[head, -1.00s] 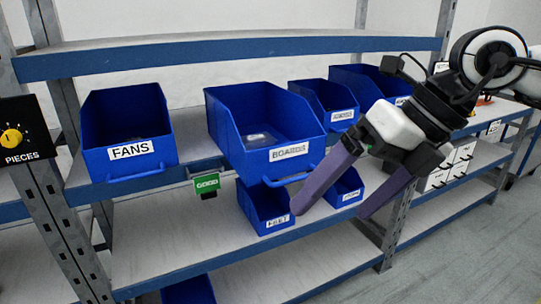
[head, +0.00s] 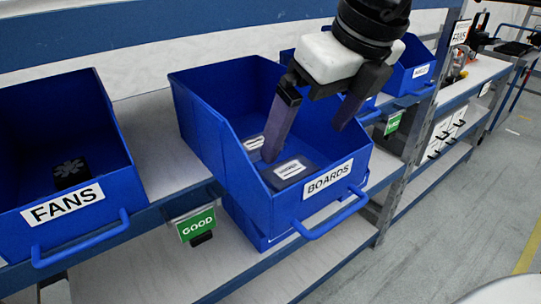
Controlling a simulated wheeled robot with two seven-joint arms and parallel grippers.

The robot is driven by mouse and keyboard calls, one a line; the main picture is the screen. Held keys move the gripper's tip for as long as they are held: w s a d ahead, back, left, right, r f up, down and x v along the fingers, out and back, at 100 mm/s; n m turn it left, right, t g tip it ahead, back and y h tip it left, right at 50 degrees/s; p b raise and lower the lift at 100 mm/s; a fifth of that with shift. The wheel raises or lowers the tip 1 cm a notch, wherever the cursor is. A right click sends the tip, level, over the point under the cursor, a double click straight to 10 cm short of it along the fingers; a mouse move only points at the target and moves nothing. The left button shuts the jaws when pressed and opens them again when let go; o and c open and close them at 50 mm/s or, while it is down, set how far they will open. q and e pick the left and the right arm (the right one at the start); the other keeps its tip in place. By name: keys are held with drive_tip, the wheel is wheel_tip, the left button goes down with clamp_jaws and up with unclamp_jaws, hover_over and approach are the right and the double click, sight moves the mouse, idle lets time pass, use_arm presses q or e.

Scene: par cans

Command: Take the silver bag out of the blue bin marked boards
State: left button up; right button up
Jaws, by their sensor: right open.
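The blue bin marked BOARDS (head: 320,205) stands on the shelf in the middle of the head view, its open top facing up and toward me. Inside lies a flat grey packet with a white label (head: 291,170), close to the front wall. A second labelled packet (head: 253,143) lies behind it to the left. Which of them is the silver bag, I cannot tell for sure. My right gripper (head: 307,142) is open and empty, pointing down over the bin. Its left finger reaches into the bin near the packets; its right finger is farther right. My left gripper is not in view.
The blue FANS bin (head: 68,210) stands to the left with a dark item inside. A green GOOD tag (head: 196,224) hangs on the shelf edge. More blue bins stand behind to the right, including one (head: 412,75). An upper shelf edge (head: 120,22) runs behind.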

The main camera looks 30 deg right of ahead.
sight(289, 169)
drive_tip(key=x, duration=0.4)
drive_tip(key=shift+s+f, duration=0.15)
drive_tip(key=shift+s, duration=0.1)
drive_tip(key=p+x, duration=0.1)
drive_tip(key=x, duration=0.3)
drive_tip(key=shift+w+d+f, duration=0.1)
drive_tip(key=shift+w, duration=0.2)
drive_tip(key=shift+w+f, duration=0.25)
drive_tip(key=shift+f, duration=0.15)
drive_tip(key=c, duration=1.2)
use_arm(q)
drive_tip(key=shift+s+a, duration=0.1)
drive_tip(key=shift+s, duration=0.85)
use_arm(e)
drive_tip(key=shift+r, duration=0.1)
